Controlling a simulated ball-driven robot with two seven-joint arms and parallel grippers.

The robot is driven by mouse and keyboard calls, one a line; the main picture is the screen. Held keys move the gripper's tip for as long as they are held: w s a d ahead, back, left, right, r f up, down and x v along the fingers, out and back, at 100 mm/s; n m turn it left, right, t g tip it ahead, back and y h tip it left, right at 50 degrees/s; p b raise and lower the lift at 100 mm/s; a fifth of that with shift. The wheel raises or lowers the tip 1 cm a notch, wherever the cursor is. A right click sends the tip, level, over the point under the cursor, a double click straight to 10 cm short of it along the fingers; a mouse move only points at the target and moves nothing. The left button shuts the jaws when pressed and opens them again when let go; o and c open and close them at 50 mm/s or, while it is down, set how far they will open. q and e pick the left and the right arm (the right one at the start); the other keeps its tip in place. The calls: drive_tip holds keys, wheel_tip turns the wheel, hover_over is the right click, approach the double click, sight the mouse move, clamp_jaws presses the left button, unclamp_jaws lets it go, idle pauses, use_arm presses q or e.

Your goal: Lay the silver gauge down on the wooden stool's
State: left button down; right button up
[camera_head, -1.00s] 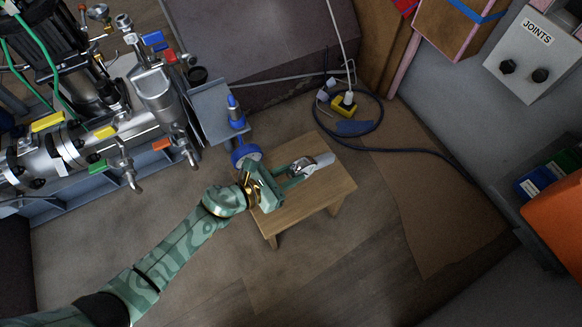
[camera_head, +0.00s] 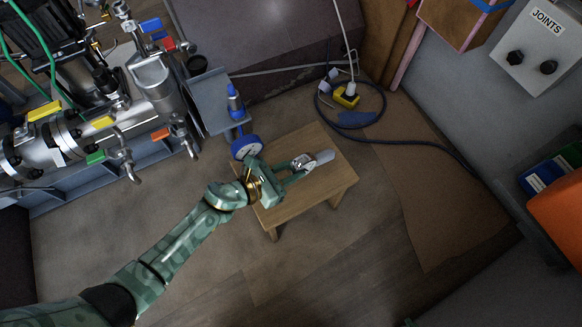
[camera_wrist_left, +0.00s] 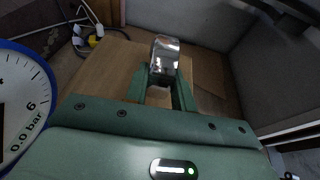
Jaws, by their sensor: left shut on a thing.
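My left gripper (camera_head: 298,170) reaches over the wooden stool (camera_head: 335,187) and is shut on the silver gauge (camera_head: 325,156). The gauge juts past the fingertips, above the stool's top. In the left wrist view the silver gauge (camera_wrist_left: 165,50) shows as a shiny piece between the green fingers, with the stool top (camera_wrist_left: 110,65) behind it. I cannot tell whether the gauge touches the wood. The fingers hide part of it. My right gripper is not in view.
A blue-rimmed dial gauge (camera_head: 246,147) on a blue fitting stands close to the stool's left corner; it also fills the left edge of the wrist view (camera_wrist_left: 22,105). Pipework (camera_head: 90,140) is at left. A blue cable (camera_head: 400,140) lies behind the stool. The stool's front is bare.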

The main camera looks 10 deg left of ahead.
use_arm(q)
drive_tip(key=shift+f, duration=1.05)
drive_tip(key=c, duration=1)
unclamp_jaws()
drive_tip(key=o, duration=0.6)
drive_tip(key=shift+c, duration=0.2)
wheel_tip(320, 180, up, 7)
drive_tip(key=p, duration=0.5)
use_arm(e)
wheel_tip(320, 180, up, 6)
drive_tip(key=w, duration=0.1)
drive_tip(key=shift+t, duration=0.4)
use_arm(q)
drive_tip(key=shift+f, duration=0.1)
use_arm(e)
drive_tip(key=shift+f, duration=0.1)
